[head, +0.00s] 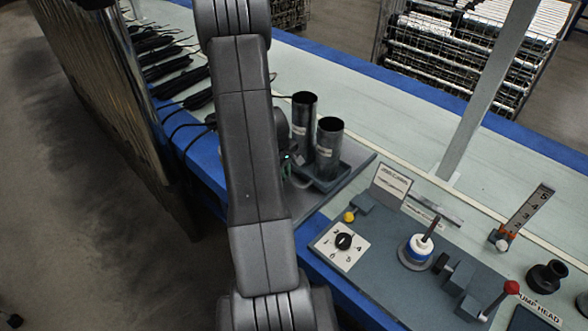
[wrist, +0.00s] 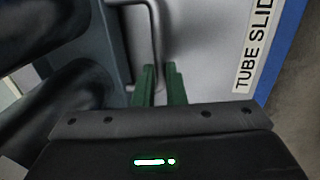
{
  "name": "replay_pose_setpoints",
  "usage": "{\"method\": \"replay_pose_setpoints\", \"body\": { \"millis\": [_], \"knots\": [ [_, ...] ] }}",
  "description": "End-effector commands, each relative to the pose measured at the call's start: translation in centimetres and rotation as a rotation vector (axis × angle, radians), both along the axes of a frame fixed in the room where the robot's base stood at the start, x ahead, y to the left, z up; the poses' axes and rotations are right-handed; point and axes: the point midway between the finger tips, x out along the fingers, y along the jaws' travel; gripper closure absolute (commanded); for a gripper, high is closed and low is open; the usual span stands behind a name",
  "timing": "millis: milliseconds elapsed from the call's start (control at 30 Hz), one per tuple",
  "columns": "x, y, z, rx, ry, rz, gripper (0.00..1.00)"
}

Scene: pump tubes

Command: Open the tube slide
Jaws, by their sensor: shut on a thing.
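The tube slide (head: 334,188) is a grey tray-like carriage in the head view, left of the middle of the bench, partly behind my arm. Two dark upright tubes (head: 328,145) stand on it. In the wrist view, a label reading "TUBE SLID" (wrist: 254,48) is on the pale plate. A thin bent metal handle (wrist: 156,38) runs down between the green fingers of my gripper (wrist: 160,80). My gripper is shut on this handle. The fingertips' exact contact is small and dark. In the head view my arm hides most of the gripper.
A grey fixture board (head: 385,243) with a dial, a blue-and-white ring and a red-knobbed lever stands to the right. Black cables (head: 180,80) lie along the left bench edge. The pale bench behind the tubes is clear.

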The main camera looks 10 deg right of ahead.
Motion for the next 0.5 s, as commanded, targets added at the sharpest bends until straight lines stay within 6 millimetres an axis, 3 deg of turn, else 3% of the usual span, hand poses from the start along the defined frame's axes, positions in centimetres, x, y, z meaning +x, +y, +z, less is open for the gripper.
{"method": "replay_pose_setpoints", "body": {
  "millis": [200, 500],
  "knots": [
    [-1.8, 2.5, -0.2, -0.001, -0.001, 0.003, 1.00],
    [-3.1, 4.0, 0.0, 0.000, -0.001, 0.001, 1.00]
  ]
}}
